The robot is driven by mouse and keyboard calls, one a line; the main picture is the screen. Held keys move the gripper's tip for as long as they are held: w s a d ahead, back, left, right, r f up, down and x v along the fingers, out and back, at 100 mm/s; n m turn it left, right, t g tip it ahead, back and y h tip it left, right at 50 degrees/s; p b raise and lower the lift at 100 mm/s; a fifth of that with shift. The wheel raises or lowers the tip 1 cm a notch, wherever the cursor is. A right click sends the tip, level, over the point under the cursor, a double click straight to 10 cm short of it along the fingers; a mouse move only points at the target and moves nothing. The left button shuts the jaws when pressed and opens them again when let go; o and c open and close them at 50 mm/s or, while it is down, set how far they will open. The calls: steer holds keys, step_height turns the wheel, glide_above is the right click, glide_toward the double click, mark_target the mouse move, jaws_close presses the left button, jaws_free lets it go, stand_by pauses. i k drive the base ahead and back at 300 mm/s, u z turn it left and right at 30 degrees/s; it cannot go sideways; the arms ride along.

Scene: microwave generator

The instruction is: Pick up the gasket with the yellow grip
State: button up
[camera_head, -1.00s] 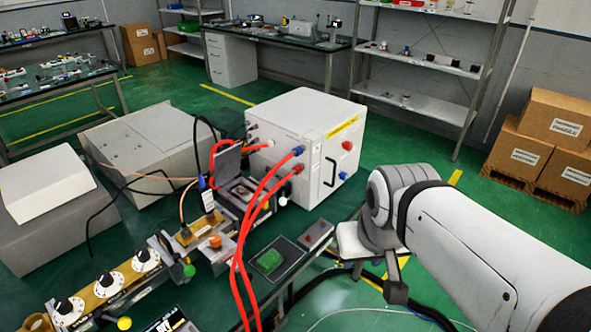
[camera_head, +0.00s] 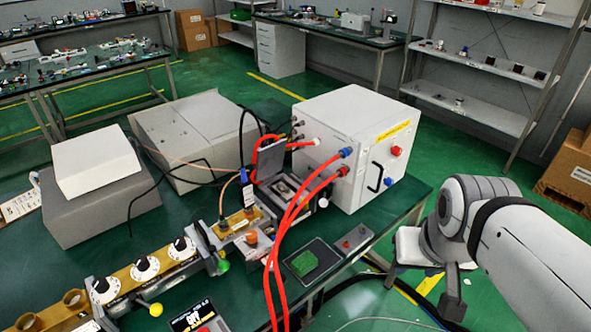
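A small yellow knob (camera_head: 155,310) on a thin rod shows at the lower left, beside the row of white dials. I cannot tell whether it is the yellow grip of the gasket; no gasket shape is clear. My arm (camera_head: 525,245) comes in from the right edge and bends near the table's right side. A dark grey part (camera_head: 452,308) hangs below the bend. I cannot tell whether it is part of my gripper, and no clear pair of fingers shows. Nothing is seen held.
A white cabinet (camera_head: 350,145) stands on the green bench, with red cables (camera_head: 285,235) arching to the front. A dark tray holds a green piece (camera_head: 304,263). Grey boxes (camera_head: 95,210) stand at the left. A small grey block with a red button (camera_head: 346,243) sits near the right edge.

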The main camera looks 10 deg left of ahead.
mark_target(305, 208)
steer(key=i, duration=0.85)
steer(key=z, duration=0.05)
